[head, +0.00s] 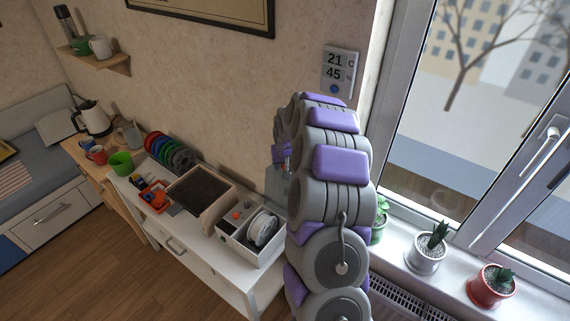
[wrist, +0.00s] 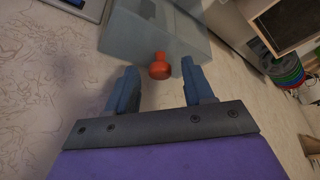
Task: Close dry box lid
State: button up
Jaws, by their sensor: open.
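The dry box (head: 236,246) is a white open-topped box on the white cabinet, with a white spool (head: 263,229) and small items inside. Its translucent grey-blue lid (head: 278,186) stands raised at the box's back right side, partly hidden by my arm. In the wrist view the lid (wrist: 150,38) fills the top middle and carries a red-orange knob (wrist: 160,68). My gripper (wrist: 159,76) is open, with one blue finger on each side of the knob in the picture; I cannot tell whether they touch it. In the head view my gripper (head: 281,153) is mostly hidden behind my arm.
A brown-topped tray (head: 200,190) and several coloured spools (head: 170,151) stand left of the box. A wall thermostat (head: 340,72) hangs above right. Potted plants (head: 427,250) line the windowsill at right. The wood floor (head: 120,275) at front left is clear.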

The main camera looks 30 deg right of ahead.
grip_shut()
dwell(0.4)
